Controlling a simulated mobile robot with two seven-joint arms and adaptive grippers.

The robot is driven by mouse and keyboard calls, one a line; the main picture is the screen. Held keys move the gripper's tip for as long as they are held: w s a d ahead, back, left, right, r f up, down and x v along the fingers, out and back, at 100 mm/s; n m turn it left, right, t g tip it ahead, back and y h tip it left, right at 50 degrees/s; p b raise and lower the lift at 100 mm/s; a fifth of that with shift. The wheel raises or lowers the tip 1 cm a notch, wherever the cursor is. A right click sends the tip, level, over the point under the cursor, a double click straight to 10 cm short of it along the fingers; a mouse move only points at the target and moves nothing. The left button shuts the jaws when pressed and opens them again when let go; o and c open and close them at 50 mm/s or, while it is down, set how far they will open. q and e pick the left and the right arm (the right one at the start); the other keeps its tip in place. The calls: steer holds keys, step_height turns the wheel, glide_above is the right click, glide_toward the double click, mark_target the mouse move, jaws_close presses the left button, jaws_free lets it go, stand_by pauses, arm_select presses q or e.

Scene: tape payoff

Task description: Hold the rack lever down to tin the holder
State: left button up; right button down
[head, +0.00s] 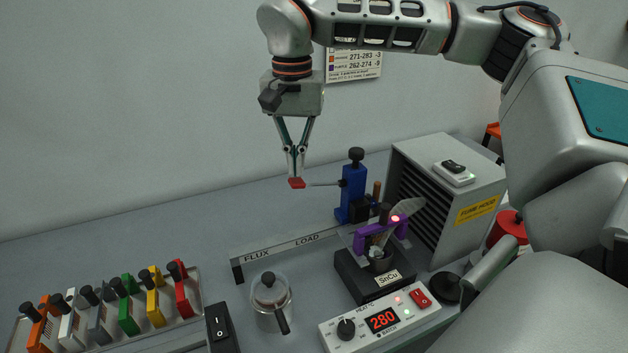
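The rack is a blue post (352,194) with a black knob on top. Its thin grey lever (324,184) points left, roughly level, and ends in a red pad (297,184). My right gripper (297,176) points down with its fingertips together at the top of the red pad. They look touching, but I cannot tell if they grip it. A purple holder (366,241) sits over the solder pot (372,281) labelled SnCu. Whether its lower part is in the solder is hidden. My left gripper is not in view.
A heater box (382,320) reads 280. A fume hood (448,190) stands behind right. A lidded jar (271,302) stands in front of the FLUX/LOAD rail (284,251). Several coloured holders sit in a tray (197,288) at left. The bench behind the tray is clear.

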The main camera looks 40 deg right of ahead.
mark_target(297, 182)
steer(key=shift+f, duration=1)
steer(key=shift+f+b, duration=0.8)
steer(key=shift+f, duration=1.6)
steer(key=shift+r, duration=0.15)
stand_by(1.1)
steer(key=shift+r+p, duration=1.5)
steer(key=shift+p, duration=0.3)
steer(key=shift+r+p, duration=1.15)
steer(key=shift+r, duration=1.65)
steer(key=shift+s, duration=0.1)
